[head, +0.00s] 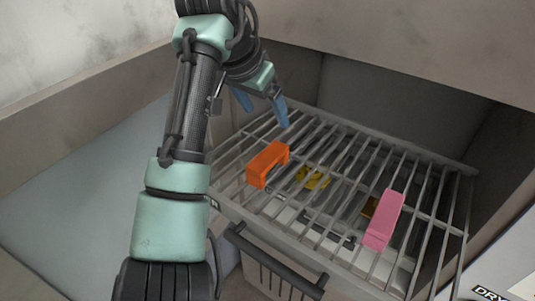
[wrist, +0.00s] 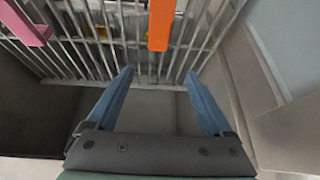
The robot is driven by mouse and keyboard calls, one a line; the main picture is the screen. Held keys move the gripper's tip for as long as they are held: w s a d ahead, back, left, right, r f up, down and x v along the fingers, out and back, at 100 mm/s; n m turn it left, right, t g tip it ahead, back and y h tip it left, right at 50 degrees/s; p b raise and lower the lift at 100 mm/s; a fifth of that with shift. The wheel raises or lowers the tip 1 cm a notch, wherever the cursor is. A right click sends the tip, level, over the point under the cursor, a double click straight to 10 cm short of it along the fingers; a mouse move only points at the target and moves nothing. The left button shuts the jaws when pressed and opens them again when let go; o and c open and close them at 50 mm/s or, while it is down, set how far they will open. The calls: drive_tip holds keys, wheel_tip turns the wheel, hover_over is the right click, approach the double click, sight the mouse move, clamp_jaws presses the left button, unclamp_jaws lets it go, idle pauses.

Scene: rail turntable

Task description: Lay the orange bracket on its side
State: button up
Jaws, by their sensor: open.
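The orange bracket (head: 267,164) rests on the left part of a metal rail rack (head: 455,215) in the head view. It looks like a block-shaped bracket with a bent-down end. In the wrist view the orange bracket (wrist: 161,27) shows at the top centre, cut off by the frame edge. My gripper (head: 265,112) is above the back left of the rack, behind the bracket and apart from it. In the wrist view my gripper (wrist: 158,78) has its two blue fingers spread wide with nothing between them, and the bracket lies beyond the fingertips.
A pink bracket (head: 383,219) lies on the rails at the right. Yellow (head: 314,179) and brown (head: 369,207) pieces show between or below the bars. Walls enclose the rack at the back and sides. A dark handle bar (head: 275,258) runs along the front left.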

drive_tip(key=a, duration=0.1)
drive_tip(key=g+p, duration=0.1)
drive_tip(key=p, duration=0.1)
hover_over(268, 155)
drive_tip(key=s, duration=0.2)
drive_tip(key=f, duration=0.5)
drive_tip(key=a+f, duration=0.1)
drive_tip(key=f, duration=0.1)
drive_tip(key=shift+w+f, duration=0.15)
drive_tip(key=shift+w, duration=0.1)
drive_tip(key=shift+s+p+x, duration=0.15)
drive_tip(key=shift+p+x, duration=0.2)
drive_tip(key=shift+x, duration=1.15)
drive_tip(key=shift+s+p+x, duration=0.15)
drive_tip(key=shift+p+x, duration=0.15)
drive_tip(key=shift+x, duration=1.2)
drive_tip(key=shift+a+f, duration=0.1)
drive_tip(key=shift+a, duration=0.05)
clamp_jaws()
